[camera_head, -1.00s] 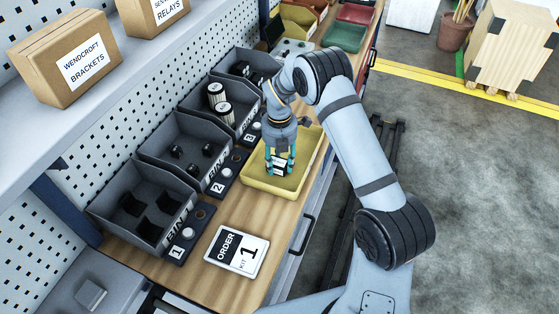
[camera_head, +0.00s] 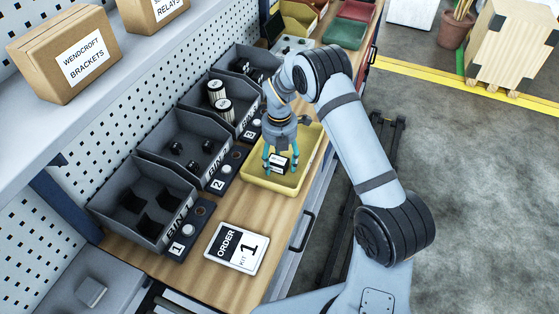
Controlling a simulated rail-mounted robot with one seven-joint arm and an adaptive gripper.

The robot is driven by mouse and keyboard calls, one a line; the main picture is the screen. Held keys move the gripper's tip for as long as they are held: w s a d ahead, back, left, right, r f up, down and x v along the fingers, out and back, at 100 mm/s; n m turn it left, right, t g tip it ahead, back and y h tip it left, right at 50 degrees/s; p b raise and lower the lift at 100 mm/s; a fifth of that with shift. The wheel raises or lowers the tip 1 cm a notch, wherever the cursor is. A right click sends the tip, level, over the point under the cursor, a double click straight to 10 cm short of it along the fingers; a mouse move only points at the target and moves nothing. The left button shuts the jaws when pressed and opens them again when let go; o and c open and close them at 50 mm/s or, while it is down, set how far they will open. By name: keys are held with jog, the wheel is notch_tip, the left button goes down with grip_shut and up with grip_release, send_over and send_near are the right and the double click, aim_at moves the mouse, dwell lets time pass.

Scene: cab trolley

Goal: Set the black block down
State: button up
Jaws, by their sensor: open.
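The black block (camera_head: 279,163), with a white label on it, rests in the yellow tray (camera_head: 262,185) on the wooden bench. My gripper (camera_head: 281,163) is over the tray with its teal fingers spread, one on each side of the block. The fingers stand open around the block. Whether a fingertip still touches it is too small to tell.
Grey bins stand in a row left of the tray: bin 1 (camera_head: 145,205) with dark pieces, bin 2 (camera_head: 190,150), and bin 3 (camera_head: 222,103) with white-topped cylinders. An order card (camera_head: 237,247) lies in front on the bench (camera_head: 200,285). A shelf with cartons (camera_head: 65,52) overhangs at left.

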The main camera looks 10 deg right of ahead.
aim_at(280, 161)
notch_tip(280, 161, up, 12)
jog(key=b, duration=0.2)
jog(key=shift+r, duration=0.2)
